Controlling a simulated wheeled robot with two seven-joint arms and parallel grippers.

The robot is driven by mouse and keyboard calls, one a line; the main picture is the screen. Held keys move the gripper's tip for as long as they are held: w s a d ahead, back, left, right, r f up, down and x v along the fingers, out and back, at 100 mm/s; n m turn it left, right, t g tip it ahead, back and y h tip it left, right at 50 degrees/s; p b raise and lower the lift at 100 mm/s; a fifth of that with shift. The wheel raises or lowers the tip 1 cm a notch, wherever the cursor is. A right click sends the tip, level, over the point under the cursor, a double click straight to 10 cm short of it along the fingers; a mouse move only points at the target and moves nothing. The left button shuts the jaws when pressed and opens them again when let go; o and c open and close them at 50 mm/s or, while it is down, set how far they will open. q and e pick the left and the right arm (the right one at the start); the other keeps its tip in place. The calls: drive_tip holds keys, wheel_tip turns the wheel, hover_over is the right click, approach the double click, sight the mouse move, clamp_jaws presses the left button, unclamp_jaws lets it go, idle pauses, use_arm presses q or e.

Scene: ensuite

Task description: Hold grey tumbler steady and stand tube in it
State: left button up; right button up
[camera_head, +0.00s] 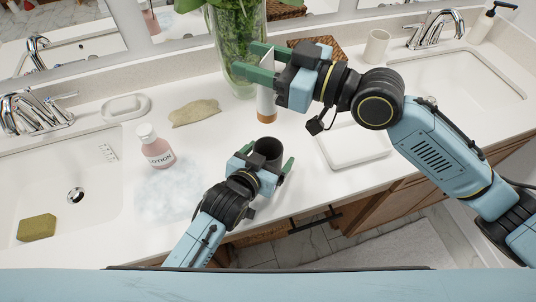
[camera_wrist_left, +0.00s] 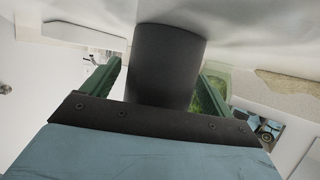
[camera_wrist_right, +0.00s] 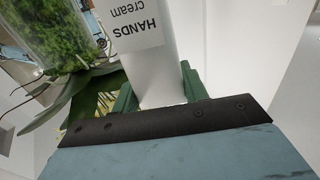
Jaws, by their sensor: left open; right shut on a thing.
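The dark grey tumbler (camera_head: 268,149) stands upright on the counter near its front edge. My left gripper (camera_head: 267,160) is open, with its green fingers on either side of the tumbler; the left wrist view also shows the tumbler (camera_wrist_left: 168,62) between the fingers, with gaps at both sides. My right gripper (camera_head: 254,62) is shut on the white tube (camera_head: 265,98), labelled "HANDS cream" in the right wrist view (camera_wrist_right: 150,60). The tube hangs roughly upright, brown cap down, behind the tumbler and apart from it. The tumbler's inside is mostly dark.
A glass vase with green leaves (camera_head: 237,45) stands behind the tube. A pink lotion bottle (camera_head: 156,148), a sage cloth (camera_head: 195,112) and a soap dish (camera_head: 124,107) are at left. A white tray (camera_head: 352,148) lies right of the tumbler. A beige cup (camera_head: 376,46) stands at back right.

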sight(261, 114)
use_arm(q)
drive_tip(key=shift+c, duration=0.5)
drive_tip(key=c, duration=1.1)
use_arm(e)
drive_tip(key=shift+f, duration=6.15)
drive_tip(key=o, duration=1.5)
drive_tip(key=shift+c, duration=0.2)
drive_tip(key=shift+d, duration=0.1)
drive_tip(key=v, duration=1.2)
